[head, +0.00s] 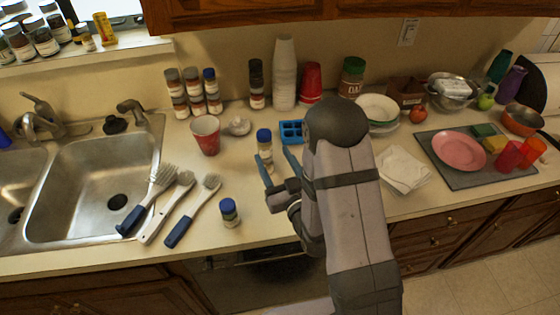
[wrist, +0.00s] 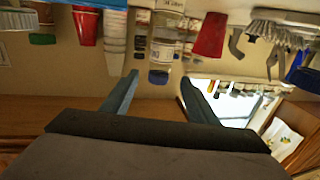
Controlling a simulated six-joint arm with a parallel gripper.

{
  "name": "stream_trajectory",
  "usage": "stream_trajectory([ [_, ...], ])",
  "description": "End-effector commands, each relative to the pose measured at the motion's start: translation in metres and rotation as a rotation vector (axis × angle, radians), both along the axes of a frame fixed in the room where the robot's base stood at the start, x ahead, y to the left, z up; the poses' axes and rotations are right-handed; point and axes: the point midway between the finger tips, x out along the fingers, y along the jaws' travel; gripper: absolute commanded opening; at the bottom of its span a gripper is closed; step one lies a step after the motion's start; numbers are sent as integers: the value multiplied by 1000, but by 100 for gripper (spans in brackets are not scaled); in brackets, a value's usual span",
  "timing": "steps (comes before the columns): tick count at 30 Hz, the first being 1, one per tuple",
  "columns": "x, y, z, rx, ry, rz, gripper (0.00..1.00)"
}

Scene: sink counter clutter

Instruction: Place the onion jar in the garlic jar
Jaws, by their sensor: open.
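Two small jars with blue lids stand on the counter; their labels are too small to read, so I cannot tell which is onion and which is garlic. One light-bodied jar (head: 264,142) stands upright at my gripper, right of the red cup. The other jar (head: 230,213) stands nearer the front edge, apart from my gripper. My gripper (head: 275,162) is open, its blue fingers reaching toward the first jar. In the wrist view, a labelled jar (wrist: 162,52) appears inverted just beyond the gap between the open fingertips (wrist: 157,84). Contact cannot be told.
A red cup (head: 206,135), a garlic bulb (head: 239,126) and a blue tray (head: 291,131) stand close around. Several brushes (head: 192,210) lie left, beside the sink (head: 90,190). Stacked spice jars (head: 193,92) and white cups (head: 284,72) line the wall.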

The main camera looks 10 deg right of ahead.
Motion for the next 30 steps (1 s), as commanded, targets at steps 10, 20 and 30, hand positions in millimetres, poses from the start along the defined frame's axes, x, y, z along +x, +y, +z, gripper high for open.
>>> stream_trajectory([
  [10, -28, -6, 2, -1, 4, -2, 54],
  [20, -36, -8, 0, 1, 0, -2, 54],
  [30, -24, -8, -11, -39, 109, 0, 54],
])
